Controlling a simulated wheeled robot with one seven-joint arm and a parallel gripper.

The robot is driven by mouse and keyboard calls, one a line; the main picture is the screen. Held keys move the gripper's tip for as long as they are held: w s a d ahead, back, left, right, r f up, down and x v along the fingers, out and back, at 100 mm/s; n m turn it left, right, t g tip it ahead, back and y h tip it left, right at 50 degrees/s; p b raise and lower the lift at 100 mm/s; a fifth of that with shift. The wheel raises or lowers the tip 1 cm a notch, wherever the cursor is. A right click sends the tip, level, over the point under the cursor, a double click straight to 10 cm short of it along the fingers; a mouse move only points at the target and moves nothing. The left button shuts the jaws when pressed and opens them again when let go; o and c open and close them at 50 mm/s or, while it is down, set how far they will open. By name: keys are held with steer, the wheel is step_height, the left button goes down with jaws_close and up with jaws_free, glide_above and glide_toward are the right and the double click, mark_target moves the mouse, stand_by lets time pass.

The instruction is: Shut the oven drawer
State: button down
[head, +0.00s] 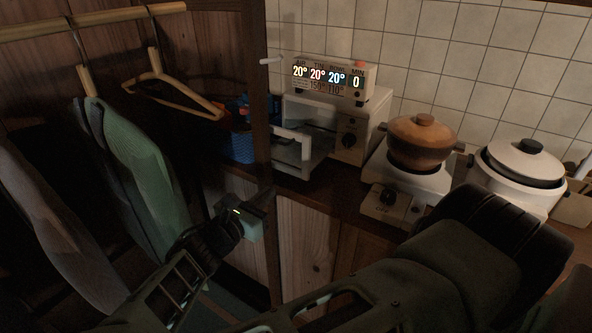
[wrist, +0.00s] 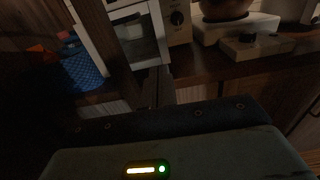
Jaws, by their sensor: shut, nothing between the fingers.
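The small white oven (head: 365,115) stands on the dark wooden counter against the tiled wall, with a knob on its front. Its drawer (head: 298,160) sticks out toward the front left, with a pale handle, so it stands open. A dark wooden post hides part of its left side. In the wrist view the glazed front of the drawer (wrist: 140,42) is just beyond the fingers. My gripper (head: 264,196) is shut and empty, in front of and below the drawer. Its fingers (wrist: 155,92) look close under the drawer's front edge; I cannot tell whether they touch.
The wooden post (head: 262,100) stands left of the oven. A blue basket (head: 240,147) is behind it. Hangers and clothes (head: 140,165) hang at left. A hot plate with a brown pot (head: 422,142) and a white cooker (head: 520,172) stand right. A display box (head: 333,76) sits on the oven.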

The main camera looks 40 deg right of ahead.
mark_target(302, 159)
steer(key=p+x, duration=0.1)
steer(key=x, duration=0.3)
steer(key=p+x, duration=0.1)
steer(key=x, duration=0.3)
steer(key=p+x, duration=0.1)
steer(key=x, duration=0.4)
steer(key=shift+w+a+r, duration=0.1)
steer(key=shift+w+r, duration=0.1)
steer(key=shift+r, duration=0.2)
steer(key=shift+w+d+f, duration=0.15)
steer(key=shift+w+d, duration=0.05)
steer(key=shift+d, duration=0.25)
